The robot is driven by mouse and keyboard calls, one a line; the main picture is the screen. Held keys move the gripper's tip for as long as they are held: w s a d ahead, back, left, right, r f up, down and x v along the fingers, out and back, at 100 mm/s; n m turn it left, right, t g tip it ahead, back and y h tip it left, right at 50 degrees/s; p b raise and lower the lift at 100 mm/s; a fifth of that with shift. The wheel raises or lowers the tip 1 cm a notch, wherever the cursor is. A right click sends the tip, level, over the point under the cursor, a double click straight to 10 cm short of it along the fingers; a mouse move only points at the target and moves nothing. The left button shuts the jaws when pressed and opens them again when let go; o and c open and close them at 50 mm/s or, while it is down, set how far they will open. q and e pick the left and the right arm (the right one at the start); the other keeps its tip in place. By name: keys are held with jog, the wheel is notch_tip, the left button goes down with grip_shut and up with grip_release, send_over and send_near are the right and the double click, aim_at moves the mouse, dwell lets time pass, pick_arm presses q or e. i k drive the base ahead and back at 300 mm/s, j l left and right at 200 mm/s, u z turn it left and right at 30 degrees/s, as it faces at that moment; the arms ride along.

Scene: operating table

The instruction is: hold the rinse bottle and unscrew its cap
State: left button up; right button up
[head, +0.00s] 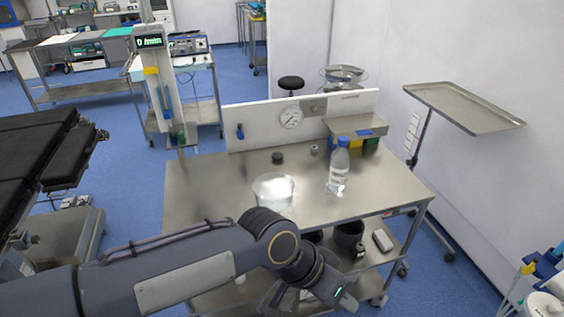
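The rinse bottle (338,172) stands upright on the steel table, right of its middle. It is clear with a pale label, and its blue cap (343,142) sits on top. My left arm reaches in from the lower left. My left gripper (345,298) is at the bottom, in front of the table's front edge, well apart from the bottle. Its fingers are too small and angled to tell open from shut. My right gripper is not in view.
A clear bowl (273,190) stands left of the bottle, near my forearm. A small dark round object (277,158) lies behind it. Coloured bins under a steel shelf (355,126) stand behind the bottle. A tray stand (465,106) is at the right.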

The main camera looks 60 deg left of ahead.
aim_at(340, 157)
jog(key=k+j+u, duration=0.1)
jog(key=u, duration=1.25)
